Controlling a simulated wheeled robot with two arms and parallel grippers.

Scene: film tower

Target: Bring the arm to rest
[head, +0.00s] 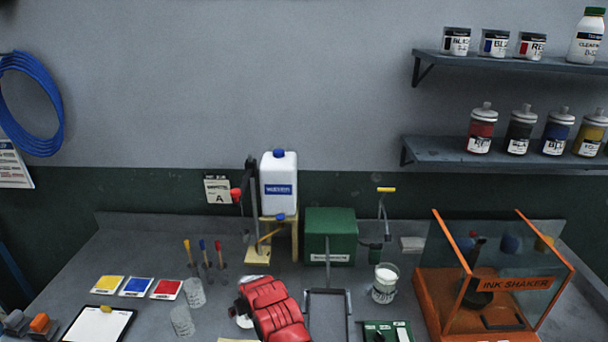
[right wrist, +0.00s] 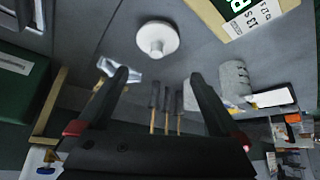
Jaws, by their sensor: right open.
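My right gripper (right wrist: 158,88) shows in the right wrist view with its two dark fingers wide apart. Nothing is between them. A white disc with a knob (right wrist: 157,36) lies on the bench beyond the fingertips, apart from them. In the head view a red ribbed shape at the bottom centre seems to be my right arm; its jaws cannot be made out there. My left gripper is in neither view.
Thin-handled tools (head: 204,255) and clear cups (head: 194,292) stand left of the red shape. A white jug (head: 279,180), green box (head: 330,238), glass beaker (head: 385,283) and orange-framed ink shaker (head: 450,300) stand behind and right. Wall shelves (head: 500,150) hold jars.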

